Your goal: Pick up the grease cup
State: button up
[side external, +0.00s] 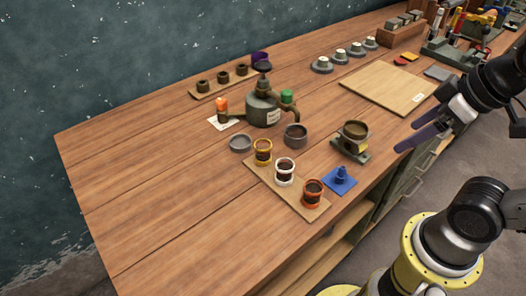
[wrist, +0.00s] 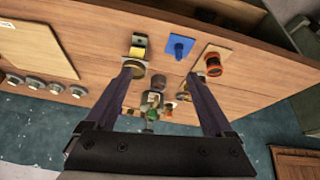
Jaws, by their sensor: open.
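Several cup-like items stand on the bench, and I cannot tell for certain which is the grease cup. A brown-filled cup (side external: 355,129) sits on a small dark stand with a yellow part (side external: 361,149). Three dark-filled cups, banded yellow (side external: 263,152), white (side external: 285,171) and orange (side external: 313,192), stand in a row on a wooden strip (side external: 257,178). My gripper (side external: 418,122) is open and empty, above the bench's right front edge, right of the stand and apart from everything. In the wrist view my gripper (wrist: 165,72) has its fingers spread; the orange-banded cup (wrist: 213,67) shows beyond the right finger.
A dark pot with a spout (side external: 263,108) stands behind the cups, with grey bowls (side external: 295,135) nearby. A blue pad with a knob (side external: 340,180) lies near the front edge. A flat wooden board (side external: 388,88) lies behind my gripper. The bench's left side is clear.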

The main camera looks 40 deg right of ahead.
jog(key=w+a+r+n, duration=0.1)
jog(key=w+r+n, duration=0.5)
jog(key=r, duration=0.1)
jog(key=n+g, duration=0.5)
jog(key=n, duration=0.5)
send_over(263, 144)
notch_tip(263, 144, down, 9)
jog(key=f, duration=0.6)
jog(key=shift+s+d+f, duration=0.1)
jog(key=shift+s+f, duration=0.1)
jog(key=shift+f, duration=0.1)
jog(key=shift+w+f, duration=0.15)
jog(key=shift+f, duration=2.9)
jog(key=shift+r, duration=0.1)
grip_shut()
